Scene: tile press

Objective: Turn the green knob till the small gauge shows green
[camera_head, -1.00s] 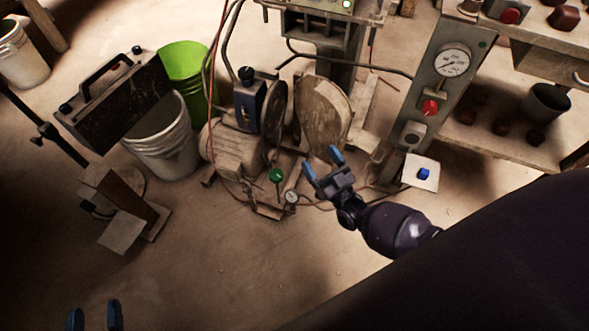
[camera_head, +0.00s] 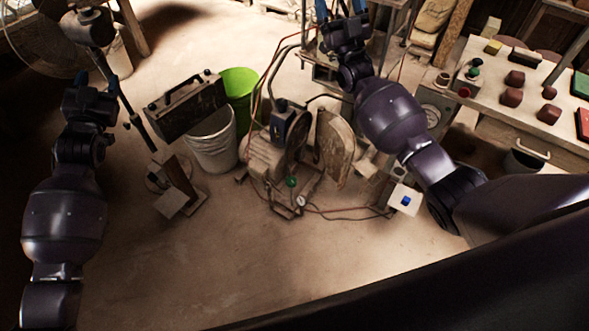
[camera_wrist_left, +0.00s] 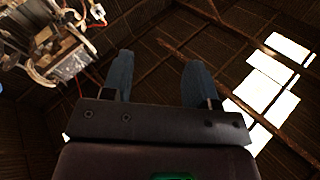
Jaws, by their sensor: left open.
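The green knob (camera_head: 291,182) sits low at the front of the floor-standing motor unit. The small round gauge (camera_head: 301,201) is just below it and to its right. It is too small here to read its needle or colours. My left gripper (camera_head: 97,82) is at the upper left, raised, open and empty, well away from the knob. In the left wrist view its two blue fingers (camera_wrist_left: 160,82) are spread, with the ceiling behind them. My right gripper (camera_head: 340,10) is at the top edge, far above the knob in the picture, its blue fingers apart and partly cut off.
A white bucket (camera_head: 213,145), a green bin (camera_head: 239,88) and a dark toolbox (camera_head: 184,107) stand left of the motor unit. A hose (camera_head: 340,214) runs on the floor. A blue button on a white plate (camera_head: 405,201) is to the right. The front floor is clear.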

